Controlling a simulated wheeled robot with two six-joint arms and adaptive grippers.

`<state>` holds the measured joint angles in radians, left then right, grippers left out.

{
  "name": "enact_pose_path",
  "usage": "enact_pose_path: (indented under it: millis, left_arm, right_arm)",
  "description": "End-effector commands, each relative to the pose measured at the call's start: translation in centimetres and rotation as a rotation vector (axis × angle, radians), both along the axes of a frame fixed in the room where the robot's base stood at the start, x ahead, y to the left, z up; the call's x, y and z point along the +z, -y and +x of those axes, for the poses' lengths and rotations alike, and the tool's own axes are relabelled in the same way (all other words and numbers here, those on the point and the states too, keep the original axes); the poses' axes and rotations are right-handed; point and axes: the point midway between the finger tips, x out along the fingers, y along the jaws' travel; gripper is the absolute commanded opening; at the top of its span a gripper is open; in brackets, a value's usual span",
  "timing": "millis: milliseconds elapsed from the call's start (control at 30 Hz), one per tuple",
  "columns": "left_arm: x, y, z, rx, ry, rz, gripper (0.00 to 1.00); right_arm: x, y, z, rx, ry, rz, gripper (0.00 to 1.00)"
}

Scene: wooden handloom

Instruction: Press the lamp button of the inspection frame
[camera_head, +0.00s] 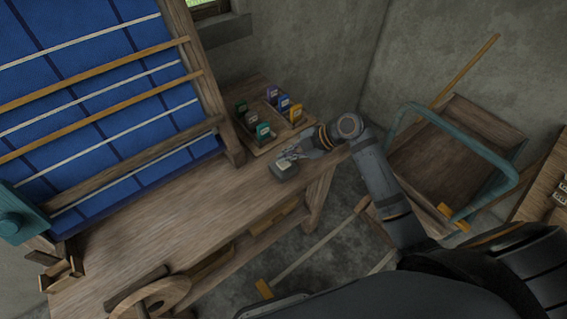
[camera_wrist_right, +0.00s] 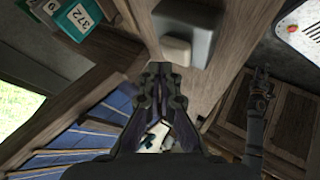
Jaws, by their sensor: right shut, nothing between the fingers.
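A small grey box (camera_head: 284,172) sits near the front edge of the wooden bench, with a pale raised button (camera_head: 285,163) on top. In the right wrist view the grey box (camera_wrist_right: 197,28) and its beige button (camera_wrist_right: 176,50) show just beyond my fingertips. My right gripper (camera_head: 291,153) is shut and empty, right at the box; in the wrist view its fingertips (camera_wrist_right: 160,68) lie beside the button's near edge. I cannot tell whether they touch it. My left gripper (camera_wrist_right: 262,73) seems to show small and dark at the right of the wrist view; its fingers are unclear.
A wooden tray (camera_head: 254,149) with several coloured tagged pieces stands behind the box. The loom with blue cloth (camera_head: 90,95) rises at left. A wooden wheel (camera_head: 150,300) lies at the bench's near end. A cart with a teal handle (camera_head: 400,113) stands at right.

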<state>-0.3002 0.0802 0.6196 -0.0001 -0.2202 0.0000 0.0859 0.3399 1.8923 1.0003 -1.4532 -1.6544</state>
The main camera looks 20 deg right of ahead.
Motion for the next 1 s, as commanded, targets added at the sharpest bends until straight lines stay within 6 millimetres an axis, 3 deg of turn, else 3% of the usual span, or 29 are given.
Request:
enact_pose_path:
  millis: [1000]
  left_arm:
    - [-0.9,0.0,0.0,0.000,0.001,0.000,0.40]
  right_arm:
    - [-1.0,0.0,0.0,0.000,0.000,0.000,0.00]
